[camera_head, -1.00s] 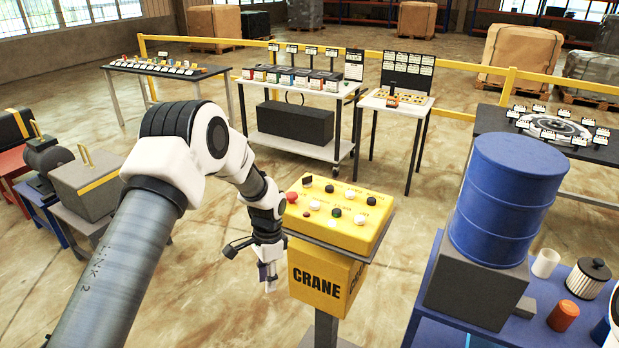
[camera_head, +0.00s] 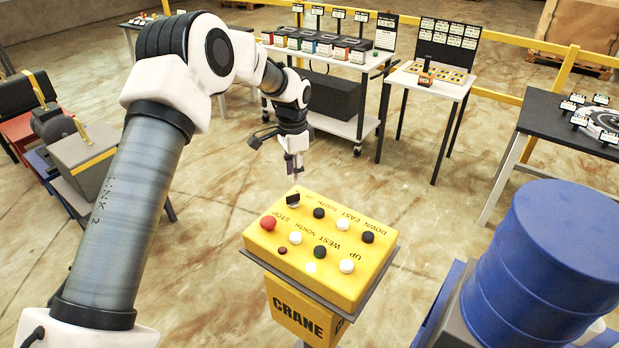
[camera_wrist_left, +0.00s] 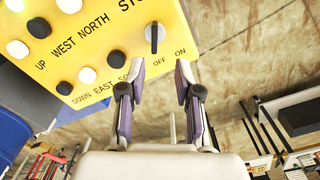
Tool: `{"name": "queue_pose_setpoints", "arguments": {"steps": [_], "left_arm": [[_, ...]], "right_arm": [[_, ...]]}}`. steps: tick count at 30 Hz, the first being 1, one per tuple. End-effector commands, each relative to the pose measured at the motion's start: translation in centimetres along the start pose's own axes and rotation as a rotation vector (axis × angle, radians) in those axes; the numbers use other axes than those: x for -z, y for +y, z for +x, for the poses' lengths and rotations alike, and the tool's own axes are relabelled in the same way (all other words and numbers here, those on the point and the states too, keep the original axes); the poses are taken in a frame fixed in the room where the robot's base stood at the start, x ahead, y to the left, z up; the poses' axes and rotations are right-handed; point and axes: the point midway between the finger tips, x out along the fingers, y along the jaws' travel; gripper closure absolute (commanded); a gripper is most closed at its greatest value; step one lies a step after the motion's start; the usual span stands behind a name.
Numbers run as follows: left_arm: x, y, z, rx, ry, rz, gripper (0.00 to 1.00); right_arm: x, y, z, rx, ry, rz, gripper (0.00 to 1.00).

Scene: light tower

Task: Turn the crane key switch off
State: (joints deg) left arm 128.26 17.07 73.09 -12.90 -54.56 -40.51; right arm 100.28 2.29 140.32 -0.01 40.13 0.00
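The yellow crane control box (camera_head: 320,265) stands on a post in front of me. Its black key switch (camera_head: 293,199) is at the far left corner of the top face. In the left wrist view the key switch (camera_wrist_left: 154,38) is a dark upright lever, with OFF and ON printed by its lower end. I cannot tell firmly which label it points to. My left gripper (camera_head: 293,172) is above and just behind that corner, apart from the key. In the left wrist view the gripper (camera_wrist_left: 159,75) is open and empty, its fingers framing the labels. My right gripper is out of view.
A red stop button (camera_head: 268,222) sits close to the key switch, with several black and white buttons across the panel. A blue drum (camera_head: 545,265) stands at right. Tables with equipment are behind. Open floor lies left of the box.

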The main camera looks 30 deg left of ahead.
Motion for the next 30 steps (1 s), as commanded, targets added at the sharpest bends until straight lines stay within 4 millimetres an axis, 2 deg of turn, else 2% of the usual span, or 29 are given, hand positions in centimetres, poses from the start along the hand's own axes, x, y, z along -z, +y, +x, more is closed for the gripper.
{"name": "queue_pose_setpoints", "arguments": {"steps": [5,12,15,23,24,26,30], "left_arm": [[-0.1,0.1,1.7,-0.004,-0.004,0.0,0.67],[-0.1,0.1,6.2,-0.003,-0.003,0.0,0.67],[-0.1,0.1,7.3,-0.002,-0.002,0.0,0.67],[0.0,0.0,7.8,0.0,0.0,0.0,0.67],[0.0,0.0,7.8,0.0,0.0,0.0,0.81],[-0.1,0.0,7.8,0.0,0.0,0.0,1.0],[-0.1,0.1,7.8,-0.001,-0.001,0.0,1.0]], "right_arm": [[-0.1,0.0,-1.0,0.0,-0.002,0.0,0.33],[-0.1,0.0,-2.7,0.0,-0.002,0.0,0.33],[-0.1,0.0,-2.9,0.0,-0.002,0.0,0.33],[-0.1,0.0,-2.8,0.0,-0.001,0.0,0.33],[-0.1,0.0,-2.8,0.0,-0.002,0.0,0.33],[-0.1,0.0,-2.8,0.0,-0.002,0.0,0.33],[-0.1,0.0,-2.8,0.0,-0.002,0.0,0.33]]}}
